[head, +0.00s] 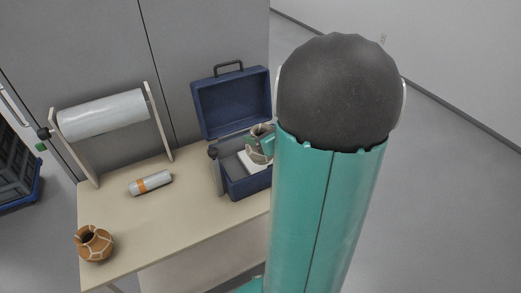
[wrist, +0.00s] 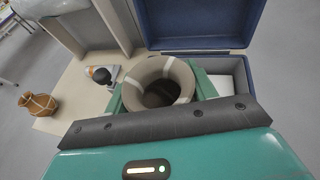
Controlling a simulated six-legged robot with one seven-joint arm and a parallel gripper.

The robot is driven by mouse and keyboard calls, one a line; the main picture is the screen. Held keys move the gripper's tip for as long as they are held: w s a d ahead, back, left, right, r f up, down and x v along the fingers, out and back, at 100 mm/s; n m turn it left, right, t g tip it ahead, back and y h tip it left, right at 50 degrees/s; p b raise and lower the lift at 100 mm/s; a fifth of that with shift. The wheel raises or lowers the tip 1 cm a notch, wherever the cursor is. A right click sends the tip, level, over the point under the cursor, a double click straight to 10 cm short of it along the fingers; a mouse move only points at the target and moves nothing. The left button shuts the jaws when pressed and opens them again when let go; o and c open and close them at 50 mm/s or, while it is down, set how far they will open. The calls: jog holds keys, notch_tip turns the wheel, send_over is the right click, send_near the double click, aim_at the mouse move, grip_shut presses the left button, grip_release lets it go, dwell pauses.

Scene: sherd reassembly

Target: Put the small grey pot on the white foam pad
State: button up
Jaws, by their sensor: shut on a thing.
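The small grey pot (wrist: 158,72) is upright between the two green fingers of my gripper (wrist: 162,92) in the wrist view, its round rim and dark mouth facing the camera. My gripper is shut on it. In the head view the pot (head: 258,154) is over the open blue case (head: 249,186), partly hidden by my finger and arm. The white foam pad (head: 243,163) shows inside the case below and beside the pot. A pale strip of the pad (wrist: 224,84) shows right of the pot in the wrist view. I cannot tell whether the pot touches the pad.
The case's lid (head: 232,102) stands open behind. On the table (head: 190,210) are a brown pot with pale seams (head: 94,244), a white cylinder with an orange band (head: 151,183) and a paper roll on a stand (head: 102,115). The table's front middle is clear.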

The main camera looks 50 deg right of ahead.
jog(key=shift+w+d+f, duration=1.55)
jog(key=shift+d+f, duration=0.15)
jog(key=shift+f, duration=0.45)
jog(key=shift+w+d+f, duration=1.55)
jog(key=shift+d+f, duration=0.2)
jog(key=shift+f, duration=0.45)
jog(key=shift+w+d+f, duration=1.55)
jog(key=shift+d+f, duration=0.15)
jog(key=shift+f, duration=0.45)
jog(key=shift+f, duration=0.1)
jog(key=o, duration=1.4)
jog(key=shift+o, duration=0.2)
